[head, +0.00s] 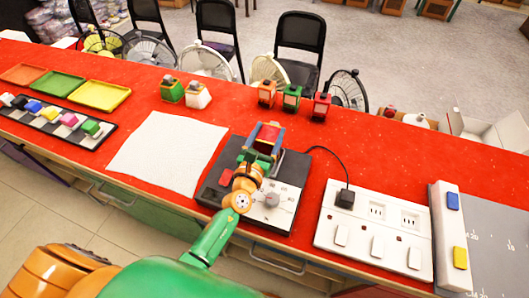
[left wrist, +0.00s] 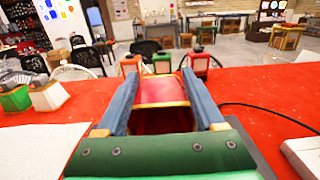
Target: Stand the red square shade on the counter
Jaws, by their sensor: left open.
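The red square shade (head: 268,131) is between the fingers of my left gripper (head: 265,139), over the dark device (head: 213,184) on the red counter (head: 420,150). In the left wrist view the shade (left wrist: 160,92) shows as a red, box-like form between the two blue-grey fingers of the left gripper (left wrist: 163,104). The jaws are open, with a finger on each side of the shade. Whether a finger touches it cannot be told. The shade's underside and what it rests on are hidden by the gripper. My right gripper is not in view.
A white cloth (head: 168,152) lies flat left of the device. Small orange, green and red (head: 321,106) lanterns stand behind, and a green one (head: 172,91) and a white one (head: 197,96) stand further left. A white power strip (head: 375,226) lies right, joined to the device by a black cable.

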